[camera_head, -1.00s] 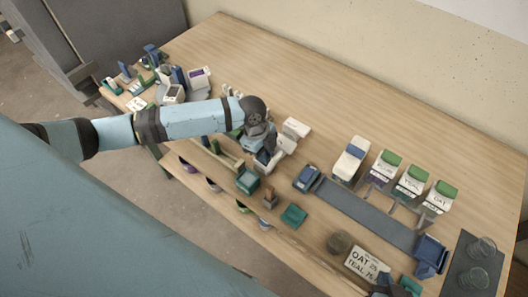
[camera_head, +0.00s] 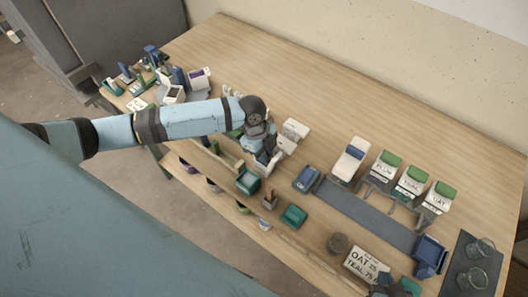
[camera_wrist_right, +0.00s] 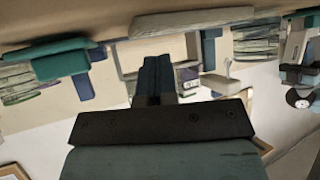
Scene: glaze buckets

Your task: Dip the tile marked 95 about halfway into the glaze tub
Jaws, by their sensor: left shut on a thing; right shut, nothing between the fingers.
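My left gripper (camera_head: 266,160) is low over the left-middle of the wooden table, largely hidden by its own wrist. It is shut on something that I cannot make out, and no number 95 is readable. A teal tub-like block (camera_head: 248,181) stands just in front of it, and another teal one (camera_head: 293,216) stands further right. I cannot tell which container is the glaze tub. My right gripper (camera_wrist_right: 157,68) is shut and empty in the right wrist view. In the head view only a dark part of it shows at the bottom right edge.
Labelled containers with green tops (camera_head: 411,180) stand at the right, behind a long grey strip (camera_head: 365,215). A sign (camera_head: 367,264) reads OAT and TEAL. Glass jars (camera_head: 475,265) sit on a dark mat at far right. Small items crowd the far left. The back middle is clear.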

